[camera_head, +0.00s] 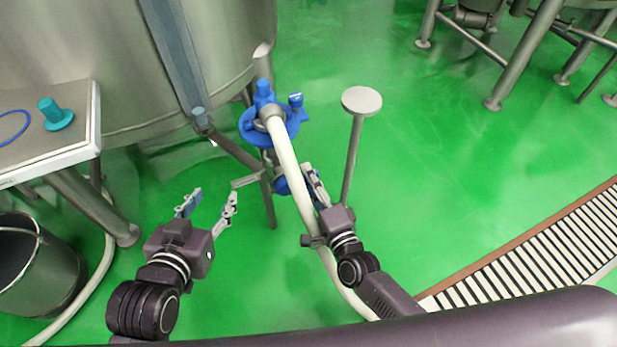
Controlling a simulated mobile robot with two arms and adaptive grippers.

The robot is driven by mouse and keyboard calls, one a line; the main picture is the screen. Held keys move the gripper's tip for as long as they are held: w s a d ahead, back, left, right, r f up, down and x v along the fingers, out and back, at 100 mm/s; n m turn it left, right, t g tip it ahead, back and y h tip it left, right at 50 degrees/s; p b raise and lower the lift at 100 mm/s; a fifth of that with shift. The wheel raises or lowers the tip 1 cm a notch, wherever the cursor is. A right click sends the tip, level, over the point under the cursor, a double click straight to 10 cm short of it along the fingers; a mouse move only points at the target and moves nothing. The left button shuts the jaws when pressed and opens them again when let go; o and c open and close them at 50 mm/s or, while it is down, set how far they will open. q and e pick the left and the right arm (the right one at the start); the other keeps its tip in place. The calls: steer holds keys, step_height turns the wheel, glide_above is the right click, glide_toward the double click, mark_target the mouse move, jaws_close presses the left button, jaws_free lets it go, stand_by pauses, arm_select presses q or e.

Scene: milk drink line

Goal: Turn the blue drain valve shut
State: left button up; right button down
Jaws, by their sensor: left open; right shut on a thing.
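A blue fitting with a round flange (258,131) sits beside the steel tank, with a white hose (290,155) running from it toward me. Lower down, a blue valve part (282,186) shows behind the hose. My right gripper (309,178) is at this lower blue part, just right of the hose, and is shut on it. The hose and fingers hide much of the contact, and I cannot tell the valve's exact angle. My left gripper (211,202) is open and empty, to the left of the valve above the green floor.
A large steel tank (120,60) fills the upper left. A white-edged table (60,155) holds a teal part (54,115). A steel bucket (40,270) stands lower left. A round-topped post (361,101) rises right of the valve. A floor grate (530,260) lies right; open floor lies between.

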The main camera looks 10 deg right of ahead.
steer(key=shift+f, duration=0.1)
stand_by(0.3)
steer(key=c, duration=1.5)
jaws_free()
steer(key=shift+s, duration=0.1)
steer(key=v, duration=1.2)
steer(key=shift+a, duration=0.1)
